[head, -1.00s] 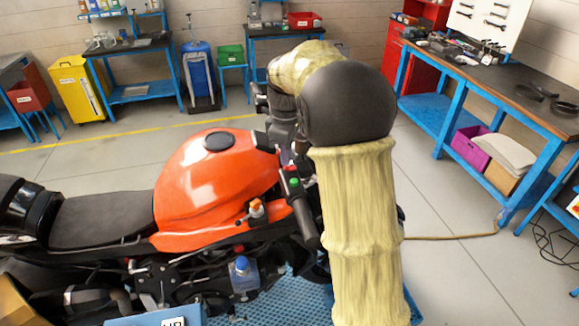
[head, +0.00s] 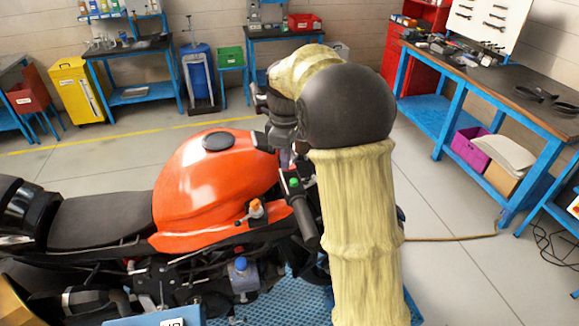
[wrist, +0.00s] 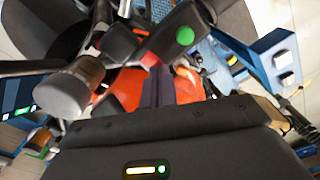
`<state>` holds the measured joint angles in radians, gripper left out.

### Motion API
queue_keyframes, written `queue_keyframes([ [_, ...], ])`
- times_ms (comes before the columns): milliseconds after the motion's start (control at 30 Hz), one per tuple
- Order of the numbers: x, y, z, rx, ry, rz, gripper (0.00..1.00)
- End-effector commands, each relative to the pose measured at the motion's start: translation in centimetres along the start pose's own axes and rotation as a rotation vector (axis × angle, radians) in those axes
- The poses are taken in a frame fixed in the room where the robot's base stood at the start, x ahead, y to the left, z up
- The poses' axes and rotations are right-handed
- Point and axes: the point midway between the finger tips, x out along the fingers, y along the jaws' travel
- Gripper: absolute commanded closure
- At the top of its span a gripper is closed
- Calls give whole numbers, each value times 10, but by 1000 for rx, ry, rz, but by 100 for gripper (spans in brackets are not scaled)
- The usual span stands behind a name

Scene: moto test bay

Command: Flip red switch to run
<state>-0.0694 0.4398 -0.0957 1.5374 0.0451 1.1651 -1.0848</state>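The handlebar control pod (head: 293,184) with a round green button sits beside the motorcycle's orange tank, just left of my forearm. In the wrist view the dark pod (wrist: 170,40) shows the green button at its right end. A small red part, seemingly the red switch (wrist: 148,60), shows at the pod's lower edge. My gripper (wrist: 159,72) has its dark fingers close together, with the tips right at the pod beside this red part. I cannot tell whether they touch it. No held object shows between the fingers. In the head view my arm hides most of the gripper.
The motorcycle's orange tank (head: 215,180) and black grip (head: 306,222) are close to my arm. A blue-framed workbench (head: 500,85) stands at the right, with a cable on the floor near it. Open floor lies between bike and benches.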

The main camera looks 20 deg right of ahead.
Motion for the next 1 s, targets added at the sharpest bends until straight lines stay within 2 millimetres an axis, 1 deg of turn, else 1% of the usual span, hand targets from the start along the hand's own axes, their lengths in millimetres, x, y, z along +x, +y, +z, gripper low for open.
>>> queue_keyframes([
  [333, 6, 1, 2, 3, -3, -2, 100],
  [433, 4, 0, 2, 3, -3, -3, 100],
  [1000, -34, 0, 2, 2, -2, -1, 100],
])
